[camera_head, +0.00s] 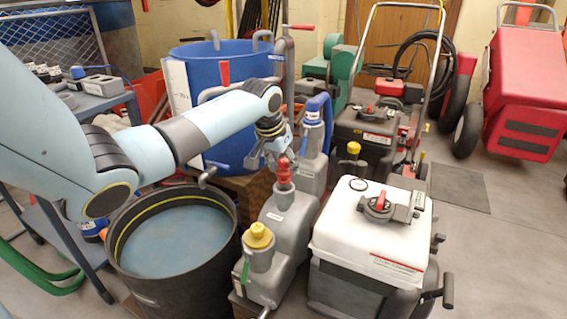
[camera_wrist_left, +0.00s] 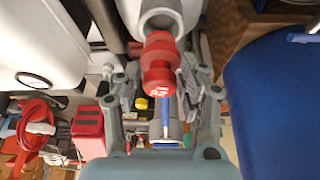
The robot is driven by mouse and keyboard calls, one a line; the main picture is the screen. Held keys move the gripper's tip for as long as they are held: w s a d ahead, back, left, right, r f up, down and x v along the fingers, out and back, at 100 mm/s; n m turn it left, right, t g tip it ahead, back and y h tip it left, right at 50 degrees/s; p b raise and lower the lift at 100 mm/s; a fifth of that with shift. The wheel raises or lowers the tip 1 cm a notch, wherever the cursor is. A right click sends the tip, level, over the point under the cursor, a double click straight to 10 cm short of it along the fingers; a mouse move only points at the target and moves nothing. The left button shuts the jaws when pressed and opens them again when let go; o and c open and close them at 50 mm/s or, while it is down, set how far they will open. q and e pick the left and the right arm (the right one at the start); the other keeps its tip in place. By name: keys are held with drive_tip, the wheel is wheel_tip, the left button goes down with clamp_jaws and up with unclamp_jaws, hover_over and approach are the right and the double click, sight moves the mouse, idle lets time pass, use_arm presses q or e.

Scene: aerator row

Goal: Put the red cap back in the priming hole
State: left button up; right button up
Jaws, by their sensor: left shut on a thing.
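The red cap (camera_head: 284,172) is at the top of the grey pump's neck (camera_head: 283,200), in the middle of the head view. My left gripper (camera_head: 279,155) is shut on it from above and behind. In the left wrist view the red cap (camera_wrist_left: 159,66) is between the fingers of my left gripper (camera_wrist_left: 163,88). Its far end overlaps the rim of a round grey neck (camera_wrist_left: 160,14) with a pale inside. Whether the cap is in the hole or just over it, I cannot tell. My right gripper is not in view.
A yellow cap (camera_head: 258,235) tops the pump's nearer neck. A black tub (camera_head: 228,215) stands left and a white-topped machine (camera_head: 330,215) right. A blue barrel (camera_head: 225,65) is behind, and a blue-handled grey unit (camera_head: 313,150) stands close behind the neck.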

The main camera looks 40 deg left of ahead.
use_arm(q)
drive_tip(key=shift+f, duration=0.65)
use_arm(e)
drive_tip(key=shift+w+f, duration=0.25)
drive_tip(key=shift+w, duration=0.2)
use_arm(q)
drive_tip(key=shift+f+b, duration=0.4)
drive_tip(key=shift+f, duration=0.05)
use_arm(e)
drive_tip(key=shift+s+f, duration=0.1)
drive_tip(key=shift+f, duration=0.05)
use_arm(q)
drive_tip(key=shift+f, duration=0.1)
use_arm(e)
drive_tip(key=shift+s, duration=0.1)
use_arm(q)
drive_tip(key=shift+f, duration=0.5)
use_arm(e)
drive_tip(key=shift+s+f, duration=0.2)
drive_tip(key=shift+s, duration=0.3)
use_arm(q)
drive_tip(key=shift+f+b, duration=0.4)
drive_tip(key=shift+f, duration=0.05)
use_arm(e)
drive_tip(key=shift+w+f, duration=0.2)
